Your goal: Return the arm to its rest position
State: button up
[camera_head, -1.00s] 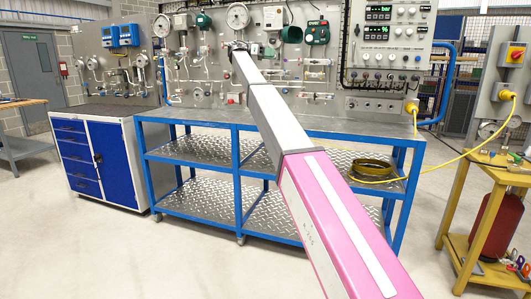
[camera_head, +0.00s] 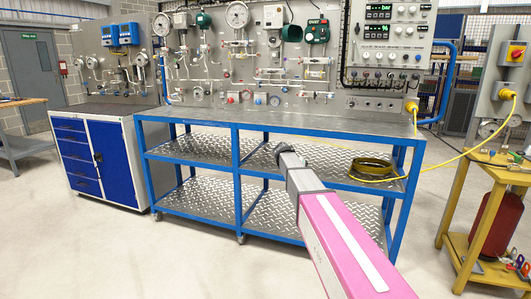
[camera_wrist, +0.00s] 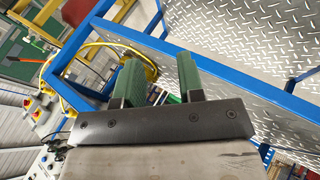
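My arm shows in the head view as a pink and grey boom rising from the bottom right, its dark end in front of the middle of the blue bench (camera_head: 300,131). The fingers of my gripper are not clear in the head view. In the wrist view my gripper (camera_wrist: 158,77) shows two green-padded fingers standing apart with an empty gap between them. Nothing is held. The blue bench frame and its diamond-plate shelf (camera_wrist: 235,35) lie beyond the fingers, tilted in that view.
A gauge panel (camera_head: 255,70) stands behind the bench. A yellow cable coil (camera_head: 371,167) lies on the bench's shelf. A blue-drawer cabinet (camera_head: 80,155) is at left, and a yellow cart (camera_head: 462,215) with a red cylinder (camera_head: 495,218) at right. Open floor lies in front.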

jog(key=s+f+n+y, duration=0.1)
jog(key=s+f+y, duration=0.1)
jog(key=s+f, duration=0.5)
jog(key=s+f+n+g+y, duration=0.1)
jog(key=s+f+y, duration=0.2)
jog(key=s, duration=1.1)
jog(key=s+f+n+y, duration=0.1)
jog(key=s+f+y, duration=0.2)
jog(key=s+f, duration=0.7)
jog(key=shift+s+d+f, duration=0.25)
jog(key=shift+s+f, duration=0.1)
jog(key=shift+s, duration=0.45)
jog(key=shift+d, duration=0.15)
